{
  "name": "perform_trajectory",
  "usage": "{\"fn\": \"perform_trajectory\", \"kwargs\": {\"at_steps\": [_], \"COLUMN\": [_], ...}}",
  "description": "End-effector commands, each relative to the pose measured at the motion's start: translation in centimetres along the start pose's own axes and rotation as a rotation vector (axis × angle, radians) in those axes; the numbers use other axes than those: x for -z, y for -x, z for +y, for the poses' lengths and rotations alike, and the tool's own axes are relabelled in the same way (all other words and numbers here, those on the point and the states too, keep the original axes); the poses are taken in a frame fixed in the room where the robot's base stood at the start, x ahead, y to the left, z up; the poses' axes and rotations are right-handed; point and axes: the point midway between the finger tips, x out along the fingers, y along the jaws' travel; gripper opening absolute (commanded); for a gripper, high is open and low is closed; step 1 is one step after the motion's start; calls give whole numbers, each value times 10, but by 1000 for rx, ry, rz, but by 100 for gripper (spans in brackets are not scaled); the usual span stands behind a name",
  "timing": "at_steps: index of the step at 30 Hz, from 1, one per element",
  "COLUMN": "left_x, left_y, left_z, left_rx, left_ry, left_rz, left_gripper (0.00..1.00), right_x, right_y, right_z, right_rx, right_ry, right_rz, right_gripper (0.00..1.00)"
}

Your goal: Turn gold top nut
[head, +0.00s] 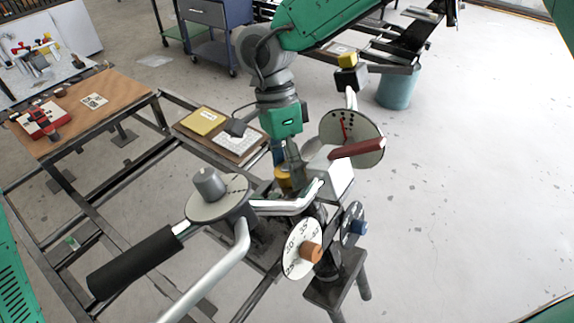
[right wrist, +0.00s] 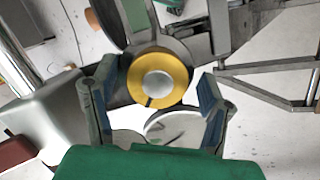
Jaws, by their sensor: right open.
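The gold top nut (head: 283,182) sits on the mechanism in the middle of the head view, partly hidden by my right gripper (head: 287,160), which points down at it. In the right wrist view the gold nut (right wrist: 136,87) is a gold ring with a pale round centre and a dark mark on its lower rim. The two fingers of my right gripper (right wrist: 157,82) stand open on either side of the nut, with visible gaps in that view. My left gripper is not in view.
Around the nut are a grey knob on a round dial (head: 228,206), a black-gripped handlebar (head: 135,262), a dial with a red lever (head: 352,130), and a numbered dial with an orange knob (head: 297,262). A wooden table (head: 118,95) stands left. Floor at right is clear.

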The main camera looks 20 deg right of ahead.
Motion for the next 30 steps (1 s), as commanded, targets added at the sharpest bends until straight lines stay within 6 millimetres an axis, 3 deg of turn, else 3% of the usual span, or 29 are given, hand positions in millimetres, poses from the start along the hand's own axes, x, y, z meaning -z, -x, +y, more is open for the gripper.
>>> {"fn": "perform_trajectory", "kwargs": {"at_steps": [5,9,10,20,30], "left_x": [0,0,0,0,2], "left_y": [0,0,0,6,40], "left_z": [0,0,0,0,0], "left_rx": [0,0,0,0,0], "left_ry": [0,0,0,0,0], "left_rz": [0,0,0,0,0], "left_gripper": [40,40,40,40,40], "right_x": [0,0,0,0,0], "right_y": [0,0,0,2,5], "right_z": [0,0,0,0,1], "right_rx": [1,1,1,7,47], "right_ry": [0,0,0,-29,-230], "right_rz": [0,0,0,0,-2], "right_gripper": [68,22,18,18,18]}}
